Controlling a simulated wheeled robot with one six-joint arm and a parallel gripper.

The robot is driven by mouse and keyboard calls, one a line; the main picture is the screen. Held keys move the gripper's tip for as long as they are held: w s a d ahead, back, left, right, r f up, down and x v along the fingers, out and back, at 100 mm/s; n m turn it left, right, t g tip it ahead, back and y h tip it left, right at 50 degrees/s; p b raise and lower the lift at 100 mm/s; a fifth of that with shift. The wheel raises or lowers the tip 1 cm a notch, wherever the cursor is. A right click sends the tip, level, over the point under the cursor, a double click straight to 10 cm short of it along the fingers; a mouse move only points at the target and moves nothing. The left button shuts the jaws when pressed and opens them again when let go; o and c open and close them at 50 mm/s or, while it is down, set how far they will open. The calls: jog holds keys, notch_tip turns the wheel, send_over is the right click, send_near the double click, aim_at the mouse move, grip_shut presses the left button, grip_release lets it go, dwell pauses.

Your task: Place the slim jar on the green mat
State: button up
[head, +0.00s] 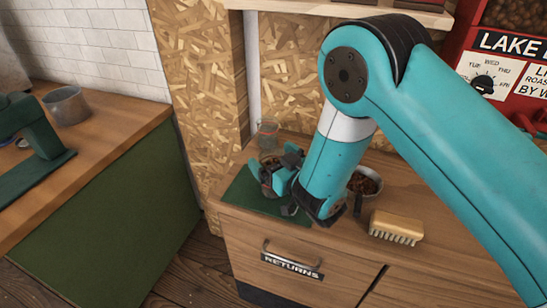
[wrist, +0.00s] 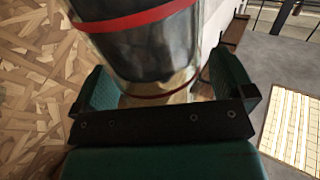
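A slim glass jar (head: 267,178) with dark contents stands between the fingers of my gripper (head: 273,176) in the head view. In the wrist view the jar (wrist: 150,50) shows red bands and dark contents, and looks slightly tilted. The green mat (head: 240,194) lies on the counter below. The jar is over the mat; whether its base touches it is hidden by the gripper.
A clear glass (head: 267,130) stands behind the mat. A bowl of beans (head: 365,183) is right of my gripper, partly hidden by my arm. A wooden brush (head: 397,224) lies near the counter's front edge. An OSB wall (head: 205,80) rises close behind the left side.

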jog(key=shift+r, duration=0.15)
jog(key=shift+s+d, duration=0.15)
jog(key=b+v, duration=0.6)
jog(key=v, duration=0.6)
jog(key=w+d+r+m+g+h, duration=0.2)
jog(key=d+r+m+g+h, duration=0.1)
jog(key=m+g+h, duration=0.15)
jog(key=s+d+r+n+g, duration=0.1)
jog(key=s+r+g, duration=0.2)
jog(key=s, duration=0.4)
jog(key=s+d+r+n+g+h, duration=0.1)
jog(key=s+d+r+n+g, duration=0.1)
jog(key=s, duration=0.4)
jog(key=s+d+r+n+g+h, duration=0.1)
jog(key=s+d+r+g, duration=0.1)
jog(key=s+r+g, duration=0.2)
jog(key=s+g, duration=0.1)
jog(key=s, duration=0.2)
jog(key=shift+s+r, duration=0.2)
jog(key=shift+s, duration=0.15)
